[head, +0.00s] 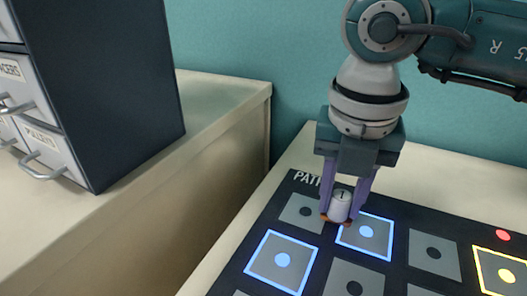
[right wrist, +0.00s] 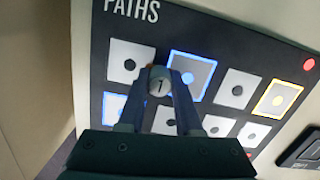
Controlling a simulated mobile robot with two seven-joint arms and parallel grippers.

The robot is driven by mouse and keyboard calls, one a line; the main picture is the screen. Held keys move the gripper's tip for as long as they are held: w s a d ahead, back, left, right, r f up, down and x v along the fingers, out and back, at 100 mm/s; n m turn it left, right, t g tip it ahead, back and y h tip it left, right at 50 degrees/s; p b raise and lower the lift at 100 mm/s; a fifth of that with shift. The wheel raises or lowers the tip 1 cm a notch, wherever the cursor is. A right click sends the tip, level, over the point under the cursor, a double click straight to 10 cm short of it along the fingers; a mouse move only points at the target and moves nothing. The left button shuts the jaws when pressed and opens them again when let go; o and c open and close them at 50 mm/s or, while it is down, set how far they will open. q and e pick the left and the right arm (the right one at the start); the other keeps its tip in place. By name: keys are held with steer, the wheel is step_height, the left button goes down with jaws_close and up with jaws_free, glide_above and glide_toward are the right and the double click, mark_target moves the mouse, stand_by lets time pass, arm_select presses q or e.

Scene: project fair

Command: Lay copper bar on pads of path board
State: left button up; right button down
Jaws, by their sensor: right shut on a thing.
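My right gripper (head: 340,212) points down over the dark path board (head: 268,222), shut on the copper bar (head: 346,223). A white knob marked "1" (head: 341,204) sits between the fingers, with copper showing at its foot. The right wrist view shows the knob (right wrist: 159,84) between the fingertips, near the gap between a plain grey pad (right wrist: 125,72) and a blue-edged pad (right wrist: 190,70). A second blue-edged pad (head: 266,276) lies in the nearer row. I cannot tell whether the bar touches the board. My left gripper is out of view.
A yellow-edged pad (head: 502,276) and a red dot (head: 503,235) are at the board's right. A dark drawer cabinet (head: 110,90) stands on a cream counter (head: 190,125) at left, separated from the board's table by a gap. A teal wall (head: 240,45) is behind.

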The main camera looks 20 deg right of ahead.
steer(key=shift+f, duration=0.3)
steer(key=shift+f, duration=0.15)
steer(key=c, duration=0.6)
jaws_free()
steer(key=shift+r, duration=0.35)
step_height(320, 180, up, 12)
steer(key=s+a+p, duration=0.1)
steer(key=p, duration=0.1)
steer(key=shift+f, duration=0.15)
